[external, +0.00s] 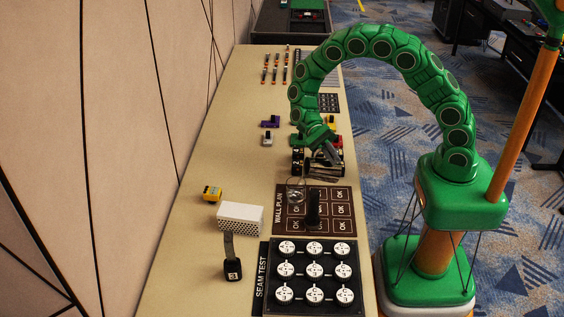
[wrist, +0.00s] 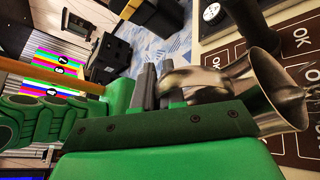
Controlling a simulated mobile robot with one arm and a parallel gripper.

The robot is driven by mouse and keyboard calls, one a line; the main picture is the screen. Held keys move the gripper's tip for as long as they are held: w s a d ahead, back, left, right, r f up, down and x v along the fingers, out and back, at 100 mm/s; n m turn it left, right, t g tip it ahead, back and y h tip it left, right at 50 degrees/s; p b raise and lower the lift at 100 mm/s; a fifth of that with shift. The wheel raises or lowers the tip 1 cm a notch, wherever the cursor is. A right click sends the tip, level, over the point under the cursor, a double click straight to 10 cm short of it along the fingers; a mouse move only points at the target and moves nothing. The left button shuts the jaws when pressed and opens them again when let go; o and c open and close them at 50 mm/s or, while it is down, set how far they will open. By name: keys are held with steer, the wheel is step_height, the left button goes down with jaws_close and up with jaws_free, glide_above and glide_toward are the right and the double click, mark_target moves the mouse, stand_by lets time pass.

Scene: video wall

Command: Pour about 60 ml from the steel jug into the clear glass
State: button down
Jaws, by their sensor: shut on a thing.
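The steel jug (wrist: 272,88) is shiny metal with a flared rim and a handle (wrist: 190,80). My gripper (wrist: 160,88) is shut on the jug at its handle side. In the external view, my gripper (external: 327,153) is over the table's right side, with the jug (external: 324,173) partly hidden beneath it. The clear glass (external: 296,188) stands at the far left edge of the brown wall plan board, just nearer the camera and left of the jug.
A black upright object (external: 313,208) stands on the wall plan board (external: 340,222). Dark labelled blocks (external: 297,160) stand left of my gripper.

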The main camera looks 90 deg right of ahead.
mark_target(340, 166)
steer(key=shift+w+r, duration=0.15)
steer(key=shift+w, duration=0.15)
stand_by(0.5)
steer(key=shift+s+d+f, duration=0.1)
steer(key=shift+s+f, duration=0.1)
steer(key=shift+s, duration=0.25)
steer(key=shift+s+d+f, duration=0.1)
steer(key=shift+s+f, duration=0.05)
steer(key=shift+s, duration=0.25)
steer(key=shift+s+d+f+n+t, duration=0.1)
steer(key=shift+s+f+n+t, duration=0.5)
steer(key=shift+f+n, duration=0.25)
steer(key=shift+s+n+t, duration=0.4)
steer(key=shift+s+n, duration=0.05)
steer(key=shift+s+d+f+n, duration=0.1)
steer(key=shift+d+f+n, duration=0.05)
steer(key=shift+f+n, duration=0.35)
steer(key=shift+f, duration=0.2)
